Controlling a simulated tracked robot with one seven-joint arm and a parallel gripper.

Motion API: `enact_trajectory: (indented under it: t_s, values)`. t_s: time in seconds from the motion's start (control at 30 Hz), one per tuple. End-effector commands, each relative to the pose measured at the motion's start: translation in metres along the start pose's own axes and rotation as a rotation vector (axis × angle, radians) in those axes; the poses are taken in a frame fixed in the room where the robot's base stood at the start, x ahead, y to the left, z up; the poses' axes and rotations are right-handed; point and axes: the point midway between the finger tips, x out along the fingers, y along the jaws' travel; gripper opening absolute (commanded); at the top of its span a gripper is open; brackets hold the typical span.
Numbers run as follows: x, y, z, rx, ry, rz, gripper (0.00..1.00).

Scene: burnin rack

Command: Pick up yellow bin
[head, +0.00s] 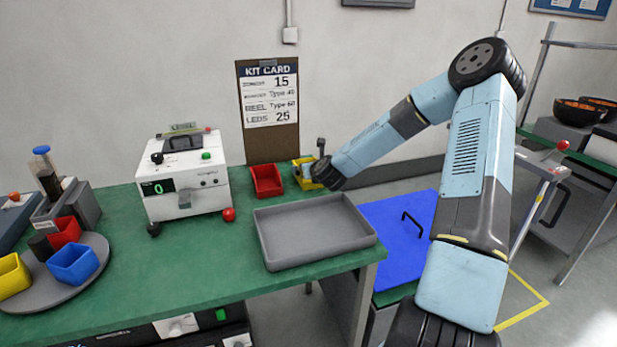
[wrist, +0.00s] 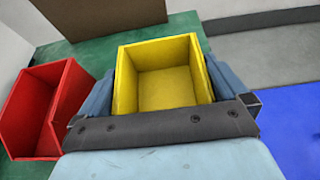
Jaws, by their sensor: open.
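The yellow bin (head: 306,172) stands on the green bench near its back right, beside a red bin, and is partly hidden by the end of my arm in the head view. In the wrist view the yellow bin (wrist: 165,85) is upright and its inside looks empty. My gripper (wrist: 162,88) is open, with one blue-grey finger on each side of the yellow bin. The fingers are very close to its side walls; I cannot tell whether they touch. In the head view my gripper (head: 318,165) is at the bin, its fingers mostly hidden.
A red bin (head: 266,181) stands just left, also in the wrist view (wrist: 38,108). A grey tray (head: 322,262) lies in front. A white device (head: 185,180) stands further left. Another yellow bin (head: 12,276) sits on a round tray at far left. A kit card board (head: 268,110) leans behind.

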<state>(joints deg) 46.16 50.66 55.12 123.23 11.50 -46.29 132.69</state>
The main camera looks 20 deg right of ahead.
Motion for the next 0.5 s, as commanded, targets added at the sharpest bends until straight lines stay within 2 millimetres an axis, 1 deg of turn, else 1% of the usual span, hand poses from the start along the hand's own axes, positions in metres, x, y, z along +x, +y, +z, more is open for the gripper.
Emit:
enact_trajectory:
  t_s: [0.23, 0.27, 0.5]
  values:
    - [0.0018, -0.0003, 0.0003, 0.000, 0.000, -0.001, 1.00]
    - [0.0018, -0.0003, 0.0003, 0.000, -0.001, -0.001, 0.98]
    - [0.0016, -0.0001, 0.0003, 0.000, -0.001, -0.001, 0.75]
